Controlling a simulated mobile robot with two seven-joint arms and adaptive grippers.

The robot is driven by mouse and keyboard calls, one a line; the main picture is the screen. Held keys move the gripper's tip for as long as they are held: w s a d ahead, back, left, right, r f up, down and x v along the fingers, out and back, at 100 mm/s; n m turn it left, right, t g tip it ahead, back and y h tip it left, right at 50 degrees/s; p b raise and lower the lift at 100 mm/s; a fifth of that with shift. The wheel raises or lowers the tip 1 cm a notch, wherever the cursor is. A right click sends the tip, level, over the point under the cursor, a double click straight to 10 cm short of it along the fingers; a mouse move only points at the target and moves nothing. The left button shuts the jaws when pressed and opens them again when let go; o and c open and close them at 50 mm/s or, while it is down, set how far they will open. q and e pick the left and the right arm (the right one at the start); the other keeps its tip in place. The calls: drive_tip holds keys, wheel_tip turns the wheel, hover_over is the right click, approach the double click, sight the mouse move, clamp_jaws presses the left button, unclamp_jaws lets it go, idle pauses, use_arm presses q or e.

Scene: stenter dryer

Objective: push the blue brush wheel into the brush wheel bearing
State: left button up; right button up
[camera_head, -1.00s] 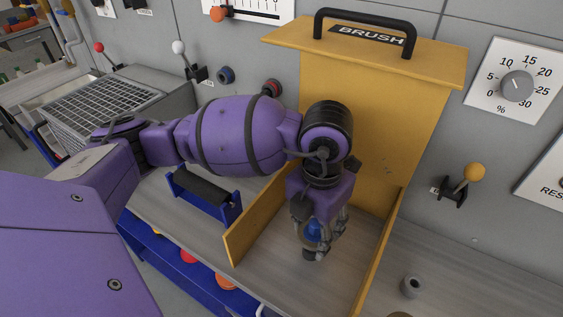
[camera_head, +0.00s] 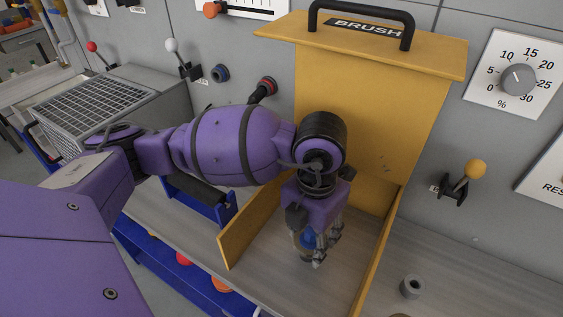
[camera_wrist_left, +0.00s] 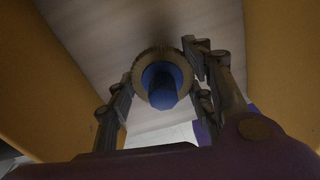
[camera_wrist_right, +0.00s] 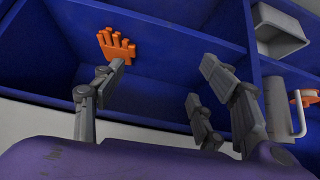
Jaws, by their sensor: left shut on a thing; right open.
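The blue brush wheel (camera_head: 308,239) is in my left gripper (camera_head: 316,258), inside the open yellow box labelled BRUSH. In the left wrist view the wheel has a blue hub (camera_wrist_left: 161,84) and a tan bristle rim, with the fingers on both sides of it. My left gripper points down over the grey floor of the box; I cannot tell whether the wheel touches that floor. My right gripper (camera_wrist_right: 165,72) is open and empty, seen only in its wrist view. A blue-ringed fitting (camera_head: 220,73) and a red-ringed fitting (camera_head: 266,86) are on the wall; I cannot tell which part is the bearing.
The yellow box's back panel (camera_head: 370,110) and low side walls (camera_head: 245,232) enclose the left gripper. A grey ring (camera_head: 411,287) stands on the bench at right. Blue shelving (camera_wrist_right: 180,32) faces the right gripper.

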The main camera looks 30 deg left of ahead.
use_arm(q)
drive_tip(key=shift+f, duration=0.3)
drive_tip(key=o, duration=1.2)
drive_tip(key=shift+w, duration=0.1)
drive_tip(key=shift+o, duration=0.2)
drive_tip(key=shift+r, duration=3.8)
